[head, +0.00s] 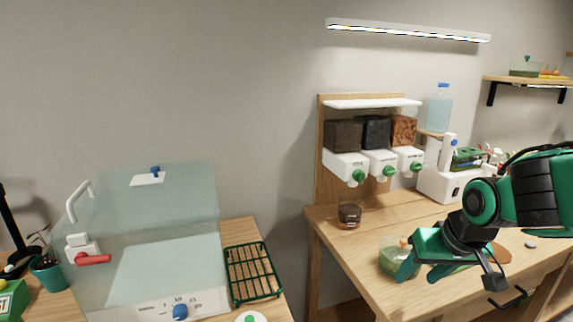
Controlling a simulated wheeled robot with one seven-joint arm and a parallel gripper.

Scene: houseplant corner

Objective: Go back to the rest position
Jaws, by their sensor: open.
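My gripper (420,273), teal and black, is at the right in the head view, over the right wooden table (352,262). Its fingers are apart and point down and to the left. I see nothing held between them. A clear container with green contents (389,258) is just behind the fingers and partly hidden by them. I cannot tell whether the gripper touches it.
A dispenser with three dark-filled bins (372,133) stands at the table's back, a small brown jar (349,214) in front. A white machine (436,184) stands behind my arm. A clear-hooded box (150,255) and green rack (252,273) are at left. A gap separates the tables.

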